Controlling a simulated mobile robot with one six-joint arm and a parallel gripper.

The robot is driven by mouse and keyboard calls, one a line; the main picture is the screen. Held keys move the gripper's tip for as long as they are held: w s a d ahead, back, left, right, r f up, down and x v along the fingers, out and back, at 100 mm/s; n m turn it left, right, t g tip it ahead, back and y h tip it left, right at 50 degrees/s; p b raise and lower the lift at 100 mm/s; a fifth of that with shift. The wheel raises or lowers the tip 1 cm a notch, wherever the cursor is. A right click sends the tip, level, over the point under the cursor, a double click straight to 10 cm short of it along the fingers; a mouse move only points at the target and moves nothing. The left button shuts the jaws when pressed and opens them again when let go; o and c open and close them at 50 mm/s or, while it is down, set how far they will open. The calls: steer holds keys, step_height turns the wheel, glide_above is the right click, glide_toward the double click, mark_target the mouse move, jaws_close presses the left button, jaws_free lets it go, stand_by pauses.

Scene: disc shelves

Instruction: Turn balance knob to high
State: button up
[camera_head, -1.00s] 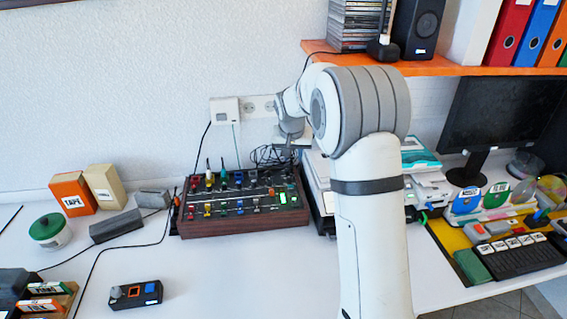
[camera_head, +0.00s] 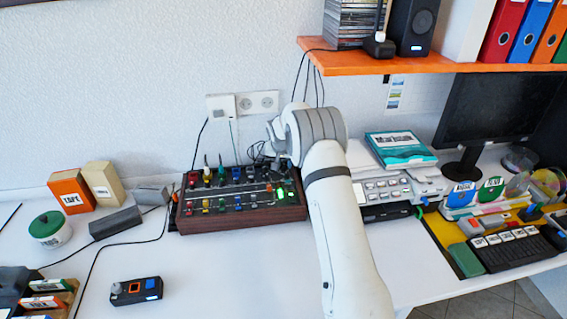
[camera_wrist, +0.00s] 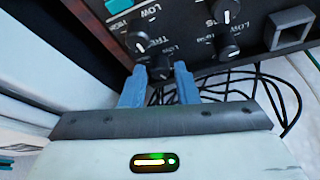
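The mixer (camera_head: 240,215) is a dark panel in a wooden case on the desk, with coloured sliders, knobs and green lights at its right. In the wrist view my gripper (camera_wrist: 160,72) has its two blue-grey fingers apart, one on each side of a black knob (camera_wrist: 160,70). Slim gaps show between fingers and knob; I cannot tell if they touch. No balance label is readable, so I cannot tell whether this is the balance knob. Other black knobs with white marks (camera_wrist: 139,40) (camera_wrist: 228,49) sit nearby. In the head view my arm hides the fingers.
A printer-like device (camera_head: 390,190) stands right of the mixer, with a teal-covered box (camera_head: 400,147) on it. Black cables (camera_wrist: 250,85) lie near the fingers. An orange shelf (camera_head: 400,65) hangs above. The desk's front middle is clear.

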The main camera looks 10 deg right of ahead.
steer(key=shift+w+f, duration=0.1)
steer(key=shift+f, duration=0.1)
steer(key=shift+c, duration=0.2)
jaws_close()
steer(key=shift+f+m+b, duration=0.2)
steer(key=shift+m+b, duration=0.1)
steer(key=shift+b, duration=0.5)
steer(key=shift+r+m+h+b, duration=0.2)
steer(key=shift+m+h+b, duration=0.1)
steer(key=shift+m+b, duration=0.15)
steer(key=shift+o, duration=0.2)
jaws_free()
